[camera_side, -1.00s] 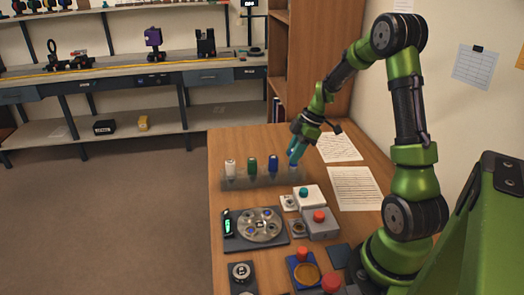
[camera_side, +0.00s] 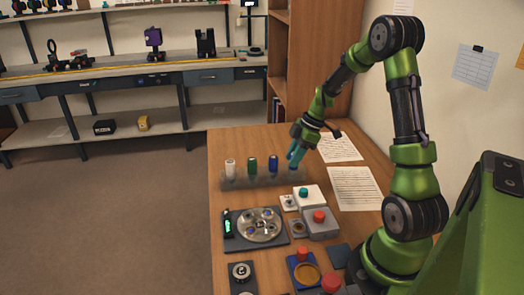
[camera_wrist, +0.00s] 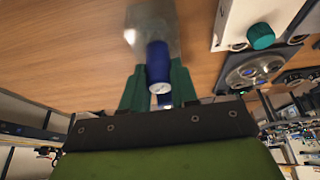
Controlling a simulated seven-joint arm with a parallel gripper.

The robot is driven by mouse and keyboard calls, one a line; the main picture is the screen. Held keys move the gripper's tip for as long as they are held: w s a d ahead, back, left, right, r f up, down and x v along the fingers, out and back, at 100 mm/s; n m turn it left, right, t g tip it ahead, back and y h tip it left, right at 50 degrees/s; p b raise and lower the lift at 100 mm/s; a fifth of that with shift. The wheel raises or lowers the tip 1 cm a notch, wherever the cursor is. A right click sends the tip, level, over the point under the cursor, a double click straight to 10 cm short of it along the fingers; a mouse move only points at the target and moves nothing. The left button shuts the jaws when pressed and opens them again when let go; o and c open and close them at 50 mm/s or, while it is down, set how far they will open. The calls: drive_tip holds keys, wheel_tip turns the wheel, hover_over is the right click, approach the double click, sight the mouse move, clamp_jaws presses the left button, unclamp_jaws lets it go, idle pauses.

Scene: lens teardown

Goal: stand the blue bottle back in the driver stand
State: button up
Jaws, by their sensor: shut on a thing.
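The driver stand (camera_side: 262,181) is a low translucent grey rack on the wooden table. A white bottle (camera_side: 230,168), a green bottle (camera_side: 252,165) and a dark blue bottle (camera_side: 273,162) stand upright in it. My gripper (camera_side: 295,158), with teal fingers, is tilted at the stand's right end, beside the dark blue bottle. In the wrist view, my gripper (camera_wrist: 159,70) is shut on a blue bottle (camera_wrist: 157,60) with a pale end. The stand (camera_wrist: 152,25) shows beyond it. In the side view the fingers mostly hide the held bottle, and whether it touches the stand is unclear.
A white box with a teal knob (camera_side: 308,195) and a grey box with a red knob (camera_side: 319,222) stand in front of the stand. A tray with a round disc (camera_side: 257,226) lies nearer. Printed sheets (camera_side: 355,188) lie to the right.

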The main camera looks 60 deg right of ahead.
drive_tip(key=shift+f, duration=0.4)
idle(0.3)
drive_tip(key=o, duration=1.6)
drive_tip(key=shift+c, duration=0.2)
drive_tip(key=shift+r, duration=3.5)
